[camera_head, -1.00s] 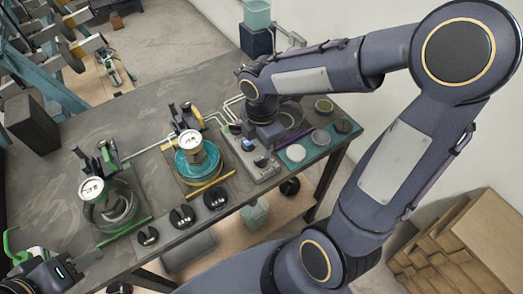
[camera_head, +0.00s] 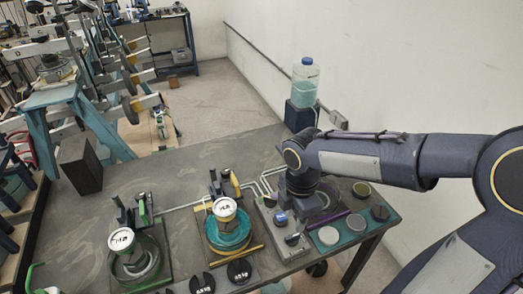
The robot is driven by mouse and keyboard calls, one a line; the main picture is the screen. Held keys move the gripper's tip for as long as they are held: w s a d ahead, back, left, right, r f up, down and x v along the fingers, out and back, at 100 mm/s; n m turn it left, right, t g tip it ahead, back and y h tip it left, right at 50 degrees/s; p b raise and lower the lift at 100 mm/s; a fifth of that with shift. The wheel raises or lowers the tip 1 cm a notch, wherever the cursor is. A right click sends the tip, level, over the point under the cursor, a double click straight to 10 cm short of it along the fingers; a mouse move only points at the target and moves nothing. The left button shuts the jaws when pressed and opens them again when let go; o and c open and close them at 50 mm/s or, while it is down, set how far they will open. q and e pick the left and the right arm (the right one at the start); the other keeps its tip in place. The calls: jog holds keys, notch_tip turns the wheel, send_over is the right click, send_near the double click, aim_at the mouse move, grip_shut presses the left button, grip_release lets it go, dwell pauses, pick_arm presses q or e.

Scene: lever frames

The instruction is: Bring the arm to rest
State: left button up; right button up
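My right arm (camera_head: 370,160) reaches in from the right edge, its forearm nearly level and its wrist bent down. My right gripper (camera_head: 290,208) points down at the grey valve panel (camera_head: 268,222) on the right part of the table. The wrist hides its fingertips, so I cannot tell whether they are open or touch the panel. My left gripper does not show clearly.
The dark table (camera_head: 180,172) carries two round-gauge stations, the left gauge (camera_head: 121,240) and the middle gauge (camera_head: 225,208). Round pads (camera_head: 328,236) lie at its right end. A water bottle (camera_head: 305,82) stands on a dark block behind. A black box (camera_head: 80,165) stands at left.

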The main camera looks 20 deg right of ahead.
jog(key=shift+s+d+r+m, duration=0.1)
jog(key=shift+s+r+m, duration=0.1)
jog(key=shift+r+m, duration=0.1)
jog(key=s+r+m+t+y, duration=0.2)
jog(key=s+m, duration=0.4)
jog(key=m, duration=0.4)
jog(key=s+r+m+t+y, duration=0.1)
jog(key=s+r+m+t, duration=0.1)
jog(key=s+m, duration=0.4)
jog(key=a+m+t, duration=0.1)
jog(key=m, duration=0.3)
jog(key=shift+r+t+y, duration=0.2)
jog(key=shift+t+y, duration=0.1)
jog(key=shift+y, duration=0.1)
